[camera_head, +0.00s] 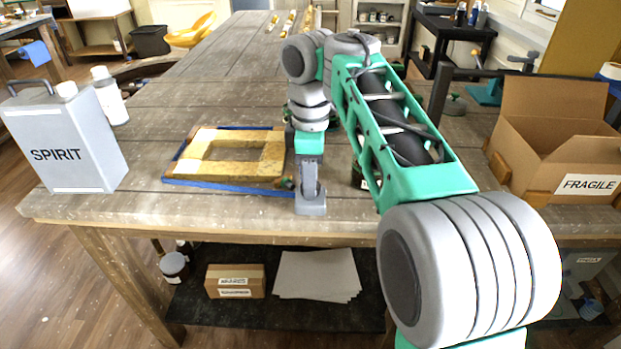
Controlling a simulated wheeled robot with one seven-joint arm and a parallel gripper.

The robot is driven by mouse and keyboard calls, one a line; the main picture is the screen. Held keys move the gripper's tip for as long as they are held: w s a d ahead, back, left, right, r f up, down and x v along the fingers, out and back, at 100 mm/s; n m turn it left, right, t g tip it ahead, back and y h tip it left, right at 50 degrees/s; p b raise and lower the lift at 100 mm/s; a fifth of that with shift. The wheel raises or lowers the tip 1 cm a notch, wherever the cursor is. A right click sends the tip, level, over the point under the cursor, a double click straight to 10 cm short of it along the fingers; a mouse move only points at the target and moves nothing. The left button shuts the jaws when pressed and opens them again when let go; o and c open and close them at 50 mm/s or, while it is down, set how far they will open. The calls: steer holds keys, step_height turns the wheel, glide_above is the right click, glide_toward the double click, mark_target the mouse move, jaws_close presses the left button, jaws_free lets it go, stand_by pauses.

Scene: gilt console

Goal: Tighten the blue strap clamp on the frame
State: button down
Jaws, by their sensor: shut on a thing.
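The gilt frame (193,160) lies flat on the workbench, left of my arm. The blue strap (222,186) runs round its outer edge. A small clamp fitting (285,183) shows at the frame's front right corner, beside my gripper. My gripper (310,205) points down at that corner, low over the bench near its front edge. It is shut on the strap clamp. The gripped part and the fingertips' contact are mostly hidden by the gripper itself.
A grey SPIRIT can (72,140) and a white bottle (110,98) stand at the left. An open FRAGILE carton (545,150) stands at the right. A dark can, partly hidden, is behind my arm. The bench (150,205) is clear in front of the frame.

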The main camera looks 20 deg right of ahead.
steer(key=c, duration=0.9)
jaws_free()
step_height(320, 180, up, 8)
steer(key=p, duration=0.7)
steer(key=shift+f, duration=0.1)
steer(key=shift+a, duration=0.1)
